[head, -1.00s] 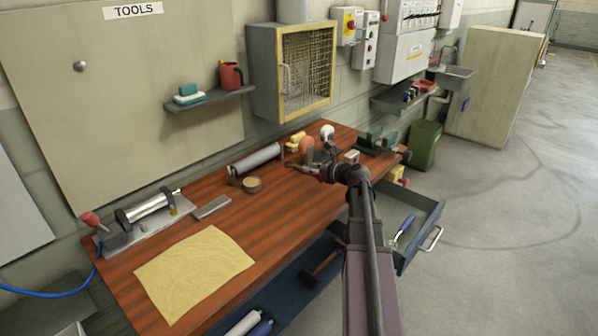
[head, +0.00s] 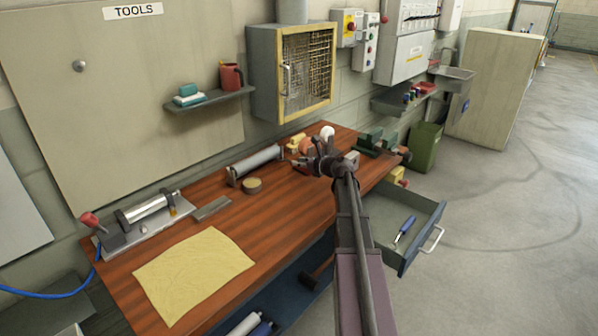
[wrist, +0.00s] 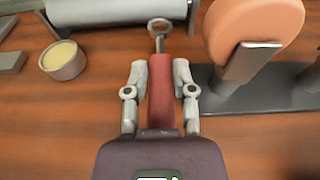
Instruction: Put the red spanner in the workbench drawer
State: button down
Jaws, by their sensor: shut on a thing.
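The red spanner (wrist: 160,92) shows in the wrist view, with a red handle and a grey ring end pointing away from me. My gripper (wrist: 159,85) is shut on its handle, one finger on each side. In the head view my gripper (head: 305,165) is over the back part of the workbench (head: 225,250), and the spanner is too small to make out clearly there. The workbench drawer (head: 418,240) is pulled open at the right front. A blue-handled tool (head: 404,230) lies inside it, with bare floor around it.
An orange disc on a dark base (wrist: 255,30) stands close on the right. A green vise (head: 370,142) is at the bench's far end. A yellow cloth (head: 195,270) lies at the front left.

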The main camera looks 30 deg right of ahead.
aim_at(301, 170)
jog(key=shift+w+f+b, duration=0.1)
jog(key=shift+f+b, duration=1.65)
jog(key=shift+f, duration=0.05)
jog(key=shift+f, duration=0.2)
jog(key=shift+c, duration=2.2)
grip_release()
jog(key=shift+r, duration=0.1)
jog(key=shift+r, duration=0.15)
jog(key=shift+s, duration=0.3)
jog(key=p+v, duration=0.3)
jog(key=v, duration=0.8)
jog(key=shift+s+d+r, duration=0.1)
jog(key=shift+s+d, duration=0.05)
jog(key=shift+s, duration=0.05)
